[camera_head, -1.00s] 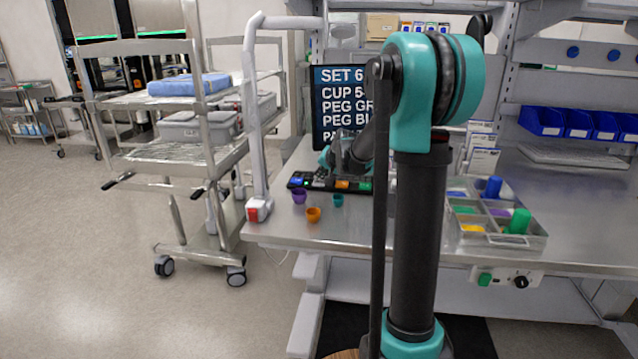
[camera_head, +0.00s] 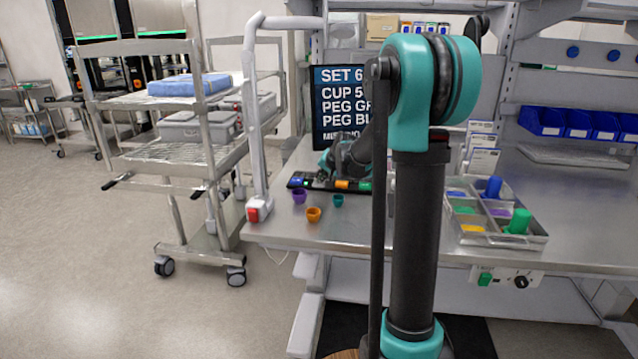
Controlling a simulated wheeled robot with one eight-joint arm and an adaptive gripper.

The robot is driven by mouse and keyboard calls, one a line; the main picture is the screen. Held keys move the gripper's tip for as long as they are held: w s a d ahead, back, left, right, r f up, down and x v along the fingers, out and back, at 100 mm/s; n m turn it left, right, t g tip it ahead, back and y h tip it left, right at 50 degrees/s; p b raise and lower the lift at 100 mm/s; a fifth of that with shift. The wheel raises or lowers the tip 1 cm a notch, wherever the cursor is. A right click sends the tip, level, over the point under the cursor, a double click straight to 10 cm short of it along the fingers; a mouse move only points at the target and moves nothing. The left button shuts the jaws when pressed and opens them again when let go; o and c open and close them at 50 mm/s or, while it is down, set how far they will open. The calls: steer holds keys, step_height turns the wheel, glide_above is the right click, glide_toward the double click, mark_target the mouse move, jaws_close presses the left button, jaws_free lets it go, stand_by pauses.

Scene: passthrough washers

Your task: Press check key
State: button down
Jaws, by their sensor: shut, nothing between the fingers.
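A dark key panel (camera_head: 312,186) lies on the bench below the screen. A blue key (camera_head: 296,182), an orange key (camera_head: 342,184) and a green key (camera_head: 364,186) show on it; labels are too small to read, so I cannot tell which is the check key. My gripper (camera_head: 323,177) is shut and empty, pointing down at the panel between the blue and orange keys. It hides the keys there, and I cannot tell if it touches one. The screen (camera_head: 340,100) shows SET 6, CUP, PEG lines and a smaller, partly hidden bottom line.
Purple (camera_head: 299,197), orange (camera_head: 313,214) and teal (camera_head: 338,201) cups stand in front of the panel. A divided tray (camera_head: 484,238) with a blue peg (camera_head: 493,187) and a green peg (camera_head: 518,221) is at right. A cart (camera_head: 180,155) stands left. My arm hides the bench's middle.

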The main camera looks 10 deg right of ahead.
mark_target(320, 184)
steer(key=shift+r, duration=0.9)
steer(key=shift+r, duration=2.5)
